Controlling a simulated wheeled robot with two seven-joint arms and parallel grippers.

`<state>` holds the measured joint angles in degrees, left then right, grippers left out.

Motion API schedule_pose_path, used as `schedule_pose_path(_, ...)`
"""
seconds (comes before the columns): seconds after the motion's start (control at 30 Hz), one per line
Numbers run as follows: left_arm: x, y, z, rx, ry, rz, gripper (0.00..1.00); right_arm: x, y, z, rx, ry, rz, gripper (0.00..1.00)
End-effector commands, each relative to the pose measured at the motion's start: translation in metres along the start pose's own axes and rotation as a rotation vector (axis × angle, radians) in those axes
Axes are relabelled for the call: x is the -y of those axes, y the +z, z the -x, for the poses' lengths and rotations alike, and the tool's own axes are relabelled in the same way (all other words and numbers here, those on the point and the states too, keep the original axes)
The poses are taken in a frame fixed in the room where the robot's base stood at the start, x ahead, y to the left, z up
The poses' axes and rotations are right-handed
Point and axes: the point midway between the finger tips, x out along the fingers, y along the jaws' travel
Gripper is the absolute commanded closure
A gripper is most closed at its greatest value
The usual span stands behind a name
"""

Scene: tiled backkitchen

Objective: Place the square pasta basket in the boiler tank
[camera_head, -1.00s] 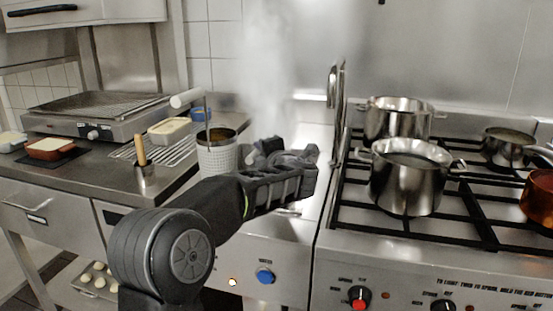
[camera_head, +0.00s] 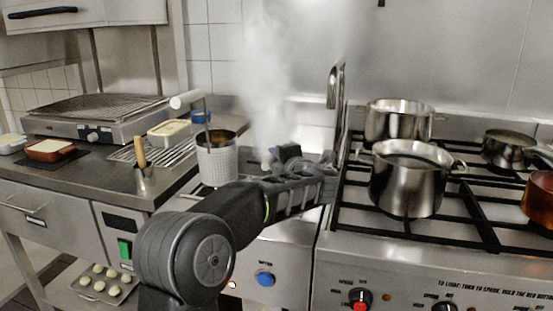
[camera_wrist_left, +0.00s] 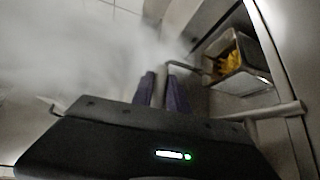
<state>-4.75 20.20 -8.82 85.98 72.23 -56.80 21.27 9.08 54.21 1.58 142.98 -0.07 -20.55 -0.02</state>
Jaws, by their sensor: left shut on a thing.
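My left gripper (camera_head: 325,178) reaches over the boiler's front, with steam around it. In the left wrist view its purple fingers (camera_wrist_left: 163,92) are shut on a pale handle. A thin bent rod runs from them towards a square metal basket (camera_wrist_left: 262,84) with yellow pasta, right of the fingers. In the head view I cannot make out this square basket; the gripper and steam cover that area. The boiler tank (camera_head: 308,112) is steel and steaming, its opening mostly hidden behind my arm. My right gripper is not in view.
The hob on the right holds steel pots (camera_head: 405,185) and a copper pot (camera_head: 540,197). A curved metal piece (camera_head: 337,85) rises behind my gripper.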

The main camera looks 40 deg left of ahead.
Motion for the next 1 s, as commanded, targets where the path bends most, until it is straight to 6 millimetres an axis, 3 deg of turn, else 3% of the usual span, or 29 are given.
schedule_pose_path(0.37, 0.0017, -0.0004, -0.0004, 0.001, 0.003, 0.002, 1.00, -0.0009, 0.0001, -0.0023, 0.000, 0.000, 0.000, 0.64)
schedule_pose_path(0.4, 0.0021, -0.0003, -0.0003, 0.000, 0.000, 0.001, 0.77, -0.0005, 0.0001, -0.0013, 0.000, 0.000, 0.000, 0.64)
schedule_pose_path(0.63, 0.0020, -0.0003, -0.0003, 0.000, 0.000, 0.001, 0.59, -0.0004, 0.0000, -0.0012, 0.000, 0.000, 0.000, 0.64)
schedule_pose_path(1.0, -0.0007, 0.0003, 0.0028, 0.001, 0.000, 0.001, 0.59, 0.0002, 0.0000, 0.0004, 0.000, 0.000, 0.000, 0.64)
